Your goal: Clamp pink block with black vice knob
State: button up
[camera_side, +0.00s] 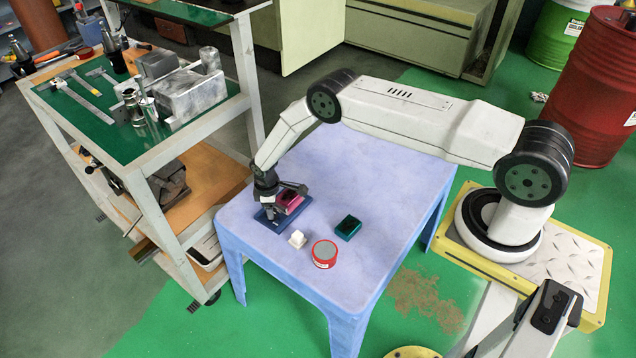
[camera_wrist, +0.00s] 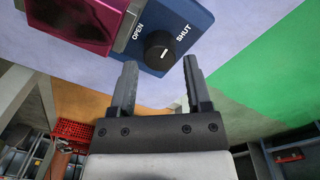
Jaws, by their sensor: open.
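The vice has a blue base (camera_side: 265,222) on the lavender table, and its blue plate (camera_wrist: 196,22) fills the top middle of the wrist view. The pink block (camera_side: 288,203) sits on the vice; in the wrist view it is the glossy magenta shape (camera_wrist: 95,14) at top left. The black vice knob (camera_wrist: 160,52) has a white mark and lies between the printed words OPEN and SHUT. My gripper (camera_wrist: 160,65) is open, with one finger on each side of the knob in the picture. I cannot tell whether the fingers touch it. In the side view my gripper (camera_side: 268,208) hides the knob.
The tooling cart (camera_side: 160,155) stands close at the left. The table's back half is clear.

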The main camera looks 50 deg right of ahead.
jog(key=shift+f, duration=1.05)
grip_shut()
